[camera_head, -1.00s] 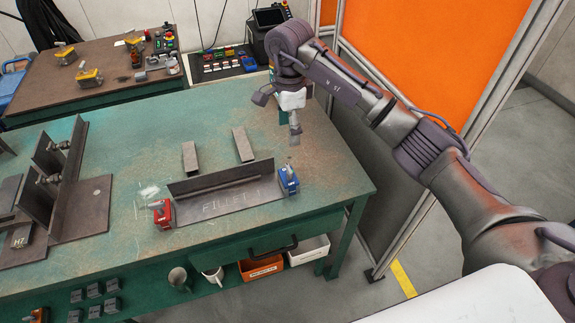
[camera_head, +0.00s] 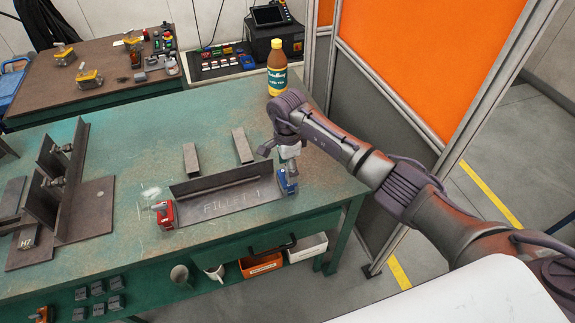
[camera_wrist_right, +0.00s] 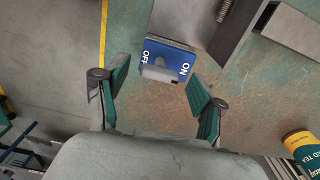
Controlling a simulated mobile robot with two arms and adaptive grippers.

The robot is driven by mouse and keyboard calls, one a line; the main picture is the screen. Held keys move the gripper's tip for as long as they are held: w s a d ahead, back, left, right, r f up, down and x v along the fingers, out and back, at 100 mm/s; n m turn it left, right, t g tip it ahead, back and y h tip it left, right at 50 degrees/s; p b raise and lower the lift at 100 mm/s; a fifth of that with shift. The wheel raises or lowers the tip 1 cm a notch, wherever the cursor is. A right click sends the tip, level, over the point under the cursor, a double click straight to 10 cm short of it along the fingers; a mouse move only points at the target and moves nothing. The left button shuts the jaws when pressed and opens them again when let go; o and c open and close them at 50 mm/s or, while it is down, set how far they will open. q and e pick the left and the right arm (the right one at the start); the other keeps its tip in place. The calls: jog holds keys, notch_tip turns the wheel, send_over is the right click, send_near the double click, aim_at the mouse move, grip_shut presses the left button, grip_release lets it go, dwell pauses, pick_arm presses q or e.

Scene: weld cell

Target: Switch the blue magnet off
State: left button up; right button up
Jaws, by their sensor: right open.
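The blue magnet (camera_head: 286,187) sits at the right end of the steel plate marked FILLET 1 (camera_head: 228,204) on the green bench. In the right wrist view the blue magnet (camera_wrist_right: 171,53) shows its OFF label on the left and ON label on the right. A grey lever or knob (camera_wrist_right: 160,73) lies at its near edge; its exact setting is hard to tell. My right gripper (camera_head: 286,168) is above the magnet, partly hiding it. In the wrist view my right gripper (camera_wrist_right: 158,76) is open, its fingers to either side of the magnet's near edge. My left gripper is out of view.
A red magnet (camera_head: 163,214) sits at the plate's left end. Two short steel pieces (camera_head: 242,146) lie behind the plate. A brown bottle (camera_head: 277,70) stands at the bench's back right corner. An orange screen (camera_head: 430,70) stands right of the bench.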

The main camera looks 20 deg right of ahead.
jog(key=c, duration=1.1)
jog(key=shift+c, duration=0.3)
jog(key=shift+m+b, duration=0.9)
jog(key=shift+m, duration=0.4)
jog(key=m+b, duration=0.2)
jog(key=m, duration=0.3)
jog(key=m+b, duration=0.1)
jog(key=m, duration=0.4)
jog(key=shift+m, duration=0.4)
jog(key=m+b, duration=0.1)
jog(key=m, duration=0.3)
jog(key=shift+m, duration=0.4)
